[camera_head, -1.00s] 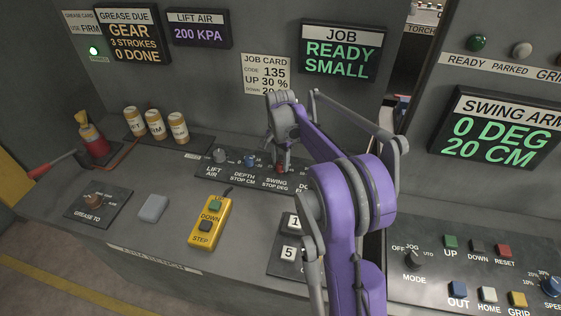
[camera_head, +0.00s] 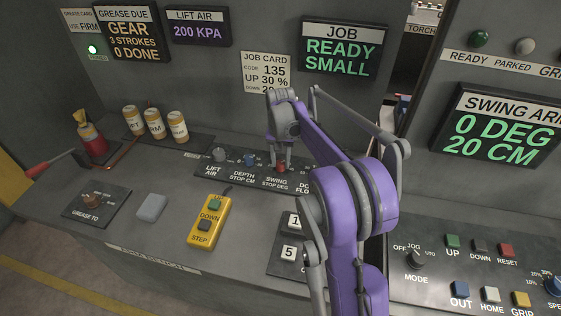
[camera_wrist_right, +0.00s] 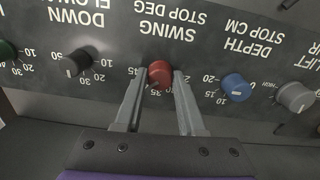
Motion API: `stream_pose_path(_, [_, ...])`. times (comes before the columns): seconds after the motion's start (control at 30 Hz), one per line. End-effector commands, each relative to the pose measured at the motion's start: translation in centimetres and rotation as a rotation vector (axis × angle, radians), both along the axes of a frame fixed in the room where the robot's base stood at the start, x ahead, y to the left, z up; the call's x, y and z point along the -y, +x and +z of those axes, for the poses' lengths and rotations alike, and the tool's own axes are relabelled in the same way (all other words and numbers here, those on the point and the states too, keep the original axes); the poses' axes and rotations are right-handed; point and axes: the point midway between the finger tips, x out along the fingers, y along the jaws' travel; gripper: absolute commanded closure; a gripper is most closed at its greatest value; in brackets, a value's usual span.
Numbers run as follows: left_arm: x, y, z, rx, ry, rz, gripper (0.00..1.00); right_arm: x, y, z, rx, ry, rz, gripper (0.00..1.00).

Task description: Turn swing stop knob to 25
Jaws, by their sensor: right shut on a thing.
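The red swing stop knob (camera_wrist_right: 160,74) sits on a dark panel under the upside-down label SWING STOP DEG in the right wrist view. My right gripper (camera_wrist_right: 160,88) has one finger on each side of it and is shut on it. Parts of its scale show around it, with 45 at the left and 35 just below; the pointer mark is hard to read. In the head view the red knob (camera_head: 281,167) is small, below my right gripper (camera_head: 277,162) at the back of the bench. My left gripper is not in view.
A blue depth stop knob (camera_wrist_right: 236,87) and a grey lift knob (camera_wrist_right: 295,97) stand to one side, and a black knob (camera_wrist_right: 76,64) to the other. The SWING ARM display (camera_head: 505,135) reads 0 DEG, 20 CM. A yellow step pendant (camera_head: 209,222) lies in front.

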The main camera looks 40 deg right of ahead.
Motion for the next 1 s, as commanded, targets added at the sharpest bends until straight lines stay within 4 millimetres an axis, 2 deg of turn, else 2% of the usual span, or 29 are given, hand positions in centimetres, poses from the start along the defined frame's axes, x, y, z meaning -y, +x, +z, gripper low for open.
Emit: stream_pose_path(1.0, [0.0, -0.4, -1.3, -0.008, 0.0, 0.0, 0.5, 0.0, 0.0, 0.0, 0.001, -0.001, 0.965, 1.0])
